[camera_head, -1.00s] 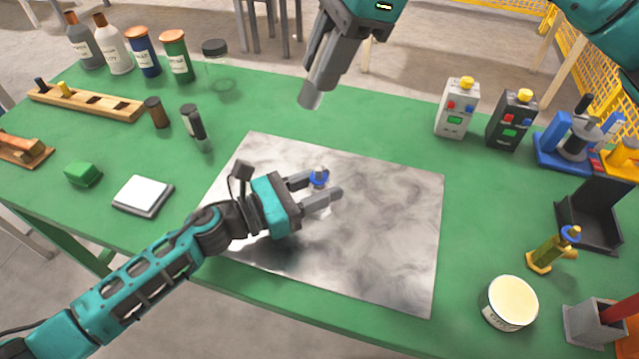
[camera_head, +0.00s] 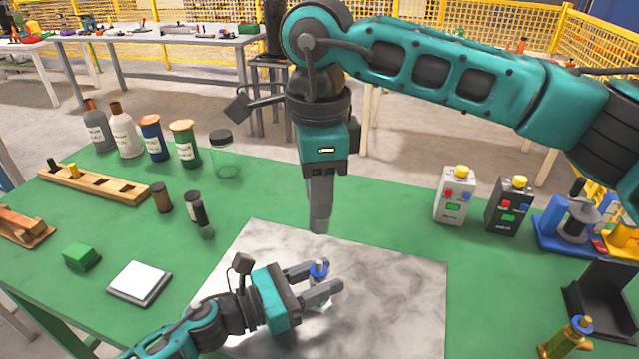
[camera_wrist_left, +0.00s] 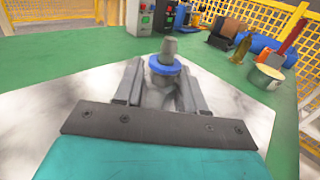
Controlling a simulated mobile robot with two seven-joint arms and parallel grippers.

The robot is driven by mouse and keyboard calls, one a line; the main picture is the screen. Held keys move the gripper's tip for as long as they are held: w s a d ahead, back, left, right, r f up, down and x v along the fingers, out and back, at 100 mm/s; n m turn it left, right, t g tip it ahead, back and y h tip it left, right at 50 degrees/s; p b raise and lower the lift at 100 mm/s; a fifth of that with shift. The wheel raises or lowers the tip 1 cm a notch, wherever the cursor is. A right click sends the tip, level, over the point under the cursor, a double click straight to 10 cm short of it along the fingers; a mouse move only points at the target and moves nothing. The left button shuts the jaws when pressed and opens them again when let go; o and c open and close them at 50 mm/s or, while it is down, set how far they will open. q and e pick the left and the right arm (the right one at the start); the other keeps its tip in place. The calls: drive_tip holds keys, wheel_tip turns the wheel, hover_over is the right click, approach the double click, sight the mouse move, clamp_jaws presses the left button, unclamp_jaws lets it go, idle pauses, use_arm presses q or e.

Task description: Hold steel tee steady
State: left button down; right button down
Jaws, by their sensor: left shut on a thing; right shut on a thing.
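The steel tee (camera_head: 319,270) is a small grey fitting with a blue ring, upright between the fingers of my left gripper (camera_head: 322,281), low over the metal plate. My left gripper is shut on it. In the left wrist view, the blue ring of the tee (camera_wrist_left: 166,66) and its grey tapered top stand above the fingers; its lower part is partly hidden. My right gripper (camera_head: 319,212) points down above and behind the tee, apart from it in the picture. It is shut on a small grey part (camera_head: 319,226), mostly hidden by the fingers.
The shiny metal plate (camera_head: 400,265) lies on the green table. Bottles and jars (camera_head: 152,138), a wooden rack (camera_head: 95,186) and a white pad (camera_head: 140,282) stand left. Two control boxes (camera_head: 455,196), a blue fixture (camera_head: 565,235) and a brass fitting (camera_head: 570,338) stand right.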

drive_tip(key=shift+f, duration=0.1)
hover_over(318, 262)
drive_tip(key=shift+f, duration=4.85)
drive_tip(key=c, duration=0.9)
unclamp_jaws()
drive_tip(key=shift+o, duration=0.2)
wheel_tip(318, 262, up, 12)
drive_tip(key=shift+d, duration=0.1)
